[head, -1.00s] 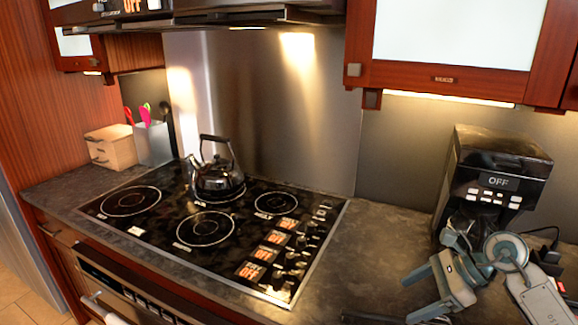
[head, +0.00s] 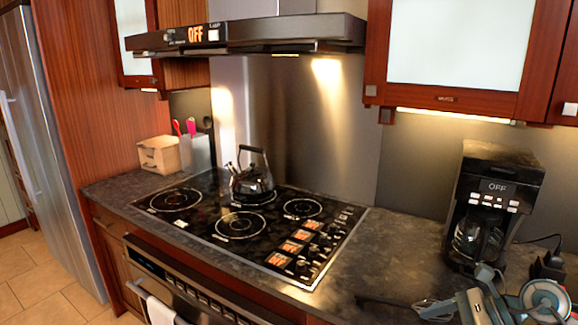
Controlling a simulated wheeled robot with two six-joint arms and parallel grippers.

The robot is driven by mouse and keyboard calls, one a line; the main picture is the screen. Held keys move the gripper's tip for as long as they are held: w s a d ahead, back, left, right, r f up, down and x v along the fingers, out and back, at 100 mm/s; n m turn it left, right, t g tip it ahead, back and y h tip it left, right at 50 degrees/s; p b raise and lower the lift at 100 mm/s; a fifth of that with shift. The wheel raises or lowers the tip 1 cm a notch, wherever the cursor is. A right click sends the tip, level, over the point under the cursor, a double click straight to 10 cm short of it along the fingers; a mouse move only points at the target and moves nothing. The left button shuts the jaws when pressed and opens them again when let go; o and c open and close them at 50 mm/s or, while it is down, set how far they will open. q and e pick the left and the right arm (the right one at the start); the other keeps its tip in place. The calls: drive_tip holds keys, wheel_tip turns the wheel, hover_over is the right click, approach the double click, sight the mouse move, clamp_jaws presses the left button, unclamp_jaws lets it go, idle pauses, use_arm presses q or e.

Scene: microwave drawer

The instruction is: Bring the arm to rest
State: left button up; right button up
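My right arm (head: 538,300) enters at the bottom right corner of the head view, low in front of the coffee maker. Its grey-teal gripper (head: 472,306) is partly cut off by the bottom edge, so its fingers do not show clearly. I see nothing held in it. My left gripper is not in view.
A black coffee maker (head: 490,207) reading OFF stands close behind my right arm. A dark kettle (head: 251,178) sits on the black cooktop (head: 215,245). A range hood (head: 245,35) hangs above. The counter (head: 390,250) between cooktop and coffee maker is mostly clear.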

drive_tip(key=a+r+m+t+y, duration=0.6)
drive_tip(key=r+m+t, duration=0.3)
drive_tip(key=m+t, duration=0.3)
drive_tip(key=s+d+f+m+t+h, duration=0.1)
drive_tip(key=d+f+m+h, duration=0.5)
drive_tip(key=m+h, duration=0.65)
drive_tip(key=s+d+f+m+t+h, duration=0.15)
drive_tip(key=d+f+m+h, duration=0.45)
drive_tip(key=m, duration=1.1)
drive_tip(key=s+a+f+m+g+y, duration=0.1)
drive_tip(key=s+a+f+m+g, duration=0.3)
drive_tip(key=s+f+g, duration=0.5)
drive_tip(key=s+a+f+m+g+y, duration=0.1)
drive_tip(key=s+a+f+m+g, duration=0.3)
drive_tip(key=s+f, duration=0.75)
drive_tip(key=d+f+g, duration=0.1)
drive_tip(key=d+f, duration=0.1)
drive_tip(key=f, duration=1.2)
drive_tip(key=d+f+g, duration=0.2)
drive_tip(key=f, duration=1.2)
drive_tip(key=s+f, duration=1.9)
drive_tip(key=shift+s+d+f+g, duration=0.25)
drive_tip(key=shift+d+g, duration=0.1)
drive_tip(key=shift+d, duration=0.1)
